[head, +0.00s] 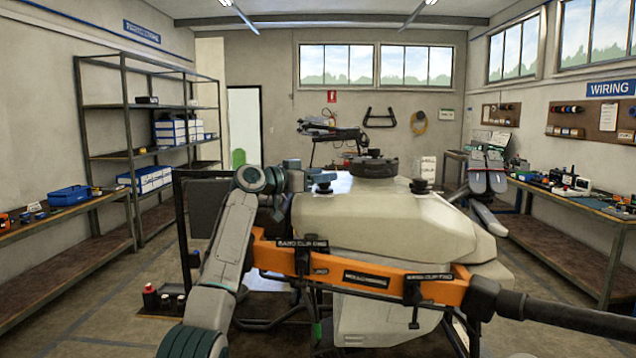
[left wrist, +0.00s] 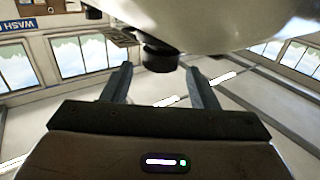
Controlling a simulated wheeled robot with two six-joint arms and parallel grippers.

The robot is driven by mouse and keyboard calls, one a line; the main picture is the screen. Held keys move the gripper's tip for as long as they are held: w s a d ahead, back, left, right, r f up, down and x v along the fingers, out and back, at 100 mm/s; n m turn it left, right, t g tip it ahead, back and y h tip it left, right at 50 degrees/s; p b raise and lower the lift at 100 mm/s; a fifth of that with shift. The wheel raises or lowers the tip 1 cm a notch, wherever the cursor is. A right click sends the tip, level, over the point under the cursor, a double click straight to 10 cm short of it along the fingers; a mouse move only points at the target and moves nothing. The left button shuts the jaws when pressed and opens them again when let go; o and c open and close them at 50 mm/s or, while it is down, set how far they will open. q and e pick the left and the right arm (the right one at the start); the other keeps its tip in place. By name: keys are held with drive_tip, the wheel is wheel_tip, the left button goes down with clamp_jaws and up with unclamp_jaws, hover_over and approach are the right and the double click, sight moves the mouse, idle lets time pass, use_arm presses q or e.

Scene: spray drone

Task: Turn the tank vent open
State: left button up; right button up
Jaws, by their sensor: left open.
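The spray drone's pale tank (head: 390,215) fills the middle of the head view. A small dark round knob (head: 323,188), which looks like the tank vent, stands on its top left. My left gripper (head: 312,178) reaches in from the left beside this knob. In the left wrist view my left gripper (left wrist: 160,76) has its two fingers apart, and the dark knob (left wrist: 160,56) shows between and just beyond the fingertips, with the tank (left wrist: 210,22) beside it. I see no clear contact. The knob's setting cannot be read. My right gripper cannot be made out.
A wide dark lid (head: 374,167) and a second small dark knob (head: 420,186) are also on the tank. An orange drone arm (head: 360,277) crosses in front. Shelves (head: 150,105) stand left and a workbench (head: 575,200) right.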

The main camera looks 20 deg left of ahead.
use_arm(q)
drive_tip(key=shift+s+d+r+b, duration=0.2)
drive_tip(key=shift+s+r+b, duration=0.2)
drive_tip(key=shift+r+b, duration=0.25)
drive_tip(key=s+d+r+b, duration=0.1)
drive_tip(key=s+d+b, duration=0.1)
drive_tip(key=s, duration=0.5)
drive_tip(key=s+d+r+b, duration=0.1)
drive_tip(key=s+d+b, duration=0.1)
drive_tip(key=s+b, duration=0.2)
drive_tip(key=s, duration=0.3)
drive_tip(key=shift+s+d, duration=0.15)
drive_tip(key=shift+s, duration=0.15)
